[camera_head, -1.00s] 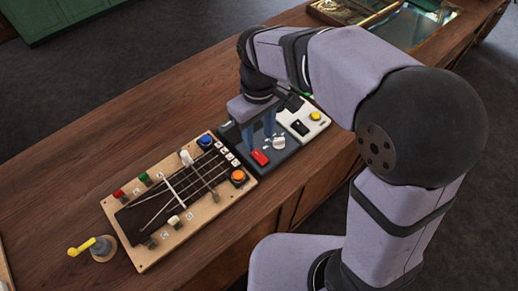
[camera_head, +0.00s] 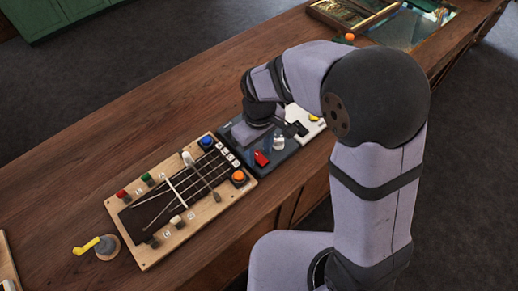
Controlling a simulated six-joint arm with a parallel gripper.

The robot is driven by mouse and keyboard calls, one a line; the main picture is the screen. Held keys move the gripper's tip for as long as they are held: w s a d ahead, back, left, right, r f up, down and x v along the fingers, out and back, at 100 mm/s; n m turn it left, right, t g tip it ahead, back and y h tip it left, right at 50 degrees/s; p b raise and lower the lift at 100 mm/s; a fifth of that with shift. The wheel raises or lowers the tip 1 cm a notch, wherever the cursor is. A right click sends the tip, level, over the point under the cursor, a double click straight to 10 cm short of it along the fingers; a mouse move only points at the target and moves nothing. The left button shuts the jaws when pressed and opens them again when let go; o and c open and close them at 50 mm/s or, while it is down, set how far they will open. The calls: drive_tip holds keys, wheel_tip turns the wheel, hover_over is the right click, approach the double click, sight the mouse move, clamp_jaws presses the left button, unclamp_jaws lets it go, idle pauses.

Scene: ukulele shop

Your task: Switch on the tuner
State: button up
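No label that I can read marks the tuner. A dark panel (camera_head: 283,157) on the wooden counter carries a red rocker switch (camera_head: 261,158) and a whitish knob (camera_head: 278,143). A white box (camera_head: 316,132) adjoins its right end, with a yellow button (camera_head: 314,117) and a black switch (camera_head: 300,129), partly covered by my arm. My gripper (camera_head: 250,133) is over the back left part of the dark panel, behind the red switch. Its fingertips are hidden, so I cannot tell whether it is open or touches anything.
Left of the panel lies a wooden board (camera_head: 150,258) with strings, a blue button (camera_head: 206,141), an orange button (camera_head: 239,177) and several small switches. A yellow-handled crank (camera_head: 88,245) stands at its left.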

sight(257, 154)
clamp_jaws()
drive_tip(key=shift+r+p, duration=0.15)
drive_tip(key=shift+p, duration=0.55)
drive_tip(key=shift+w+a+g+h+p, duration=0.1)
drive_tip(key=shift+w+g+h+p, duration=0.1)
drive_tip(key=shift+g+h+p, duration=0.15)
unclamp_jaws()
drive_tip(key=shift+w+a+r+b, duration=0.15)
drive_tip(key=shift+r+b, duration=0.45)
drive_tip(key=shift+r, duration=1.15)
drive_tip(key=shift+w+a+r+b, duration=0.1)
drive_tip(key=shift+r+b, duration=0.5)
drive_tip(key=shift+r, duration=1.15)
